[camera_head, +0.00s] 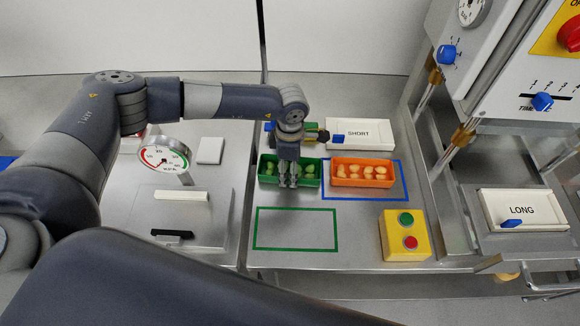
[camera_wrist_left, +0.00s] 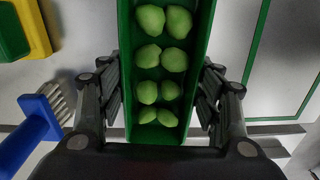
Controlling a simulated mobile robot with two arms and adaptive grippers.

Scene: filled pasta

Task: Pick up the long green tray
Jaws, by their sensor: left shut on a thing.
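The long green tray (camera_head: 311,182) holds several green filled pasta pieces and sits on the metal worktop, left of the orange tray. My left gripper (camera_head: 288,183) reaches down over it from above and is shut on it. In the left wrist view the green tray (camera_wrist_left: 127,62) runs lengthwise between the two fingers, with pasta in a double row. My fingers hide the tray's middle in the head view. I cannot tell whether the tray is lifted off the worktop. My right gripper is not in view.
An orange tray (camera_head: 362,183) of pasta stands inside a blue outline (camera_head: 366,199). An empty green outline (camera_head: 296,248) lies in front. A yellow button box (camera_head: 404,238) is front right. A white SHORT box (camera_head: 360,133) stands behind. A blue-handled brush (camera_wrist_left: 28,140) lies beside the tray.

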